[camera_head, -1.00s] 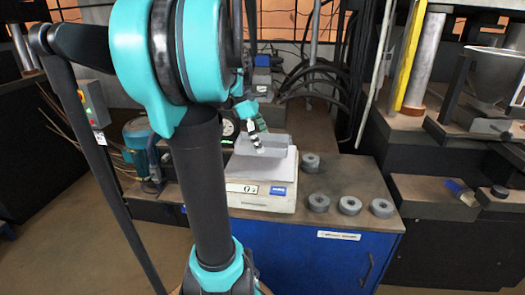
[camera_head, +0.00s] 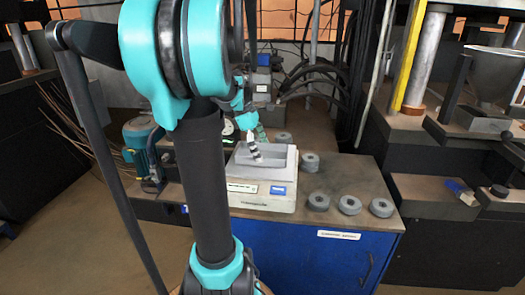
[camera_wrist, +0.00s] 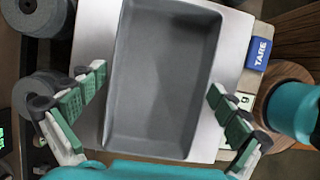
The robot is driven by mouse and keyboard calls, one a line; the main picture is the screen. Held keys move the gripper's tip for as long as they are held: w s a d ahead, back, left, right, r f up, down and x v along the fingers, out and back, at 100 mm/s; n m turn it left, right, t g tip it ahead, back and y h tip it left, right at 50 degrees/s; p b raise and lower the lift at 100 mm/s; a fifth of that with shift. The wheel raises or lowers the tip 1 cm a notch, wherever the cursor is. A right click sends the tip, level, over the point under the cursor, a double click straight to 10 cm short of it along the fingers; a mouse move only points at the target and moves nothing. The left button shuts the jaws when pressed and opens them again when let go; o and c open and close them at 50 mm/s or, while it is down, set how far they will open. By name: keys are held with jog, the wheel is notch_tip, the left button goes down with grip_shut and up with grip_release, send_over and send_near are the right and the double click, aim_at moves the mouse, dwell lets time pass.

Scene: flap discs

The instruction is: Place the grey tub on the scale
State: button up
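The grey tub (camera_head: 276,158) is an open, empty rectangular box. It sits on the pale plate of the scale (camera_head: 262,197), upright as far as I can see. In the wrist view the tub (camera_wrist: 165,80) lies over the metal plate of the scale (camera_wrist: 236,50), with plate showing on both sides. My gripper (camera_wrist: 157,86) is open, with one green-padded finger beside each long wall of the tub. The fingers look slightly apart from the walls.
Several grey flap discs (camera_head: 350,205) lie on the bench right of the scale, and one (camera_head: 283,138) is behind it. The blue TARE button (camera_wrist: 259,54) is on the scale's front. A press with a yellow bar (camera_head: 408,55) stands to the right.

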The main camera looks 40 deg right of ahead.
jog(key=v, duration=1.2)
jog(key=w+a+f, duration=0.1)
jog(key=a+f, duration=0.1)
jog(key=w+a+f+m+t, duration=0.1)
jog(key=a+f, duration=0.2)
jog(key=w+a+f+t, duration=0.1)
jog(key=a+f, duration=0.1)
jog(key=a, duration=0.1)
jog(key=shift+w+f, duration=0.2)
jog(key=s+a+f+m+t+y, duration=0.1)
jog(key=s+a+f+m+t, duration=0.1)
jog(key=a+f, duration=0.8)
jog(key=s+a+f+m+t+y, duration=0.1)
jog(key=s+a+f+m+t, duration=0.2)
jog(key=a+f, duration=0.7)
jog(key=a+m, duration=0.1)
jog(key=a, duration=0.4)
jog(key=shift+s+m+t+y, duration=0.3)
jog(key=shift+m+t+y, duration=0.1)
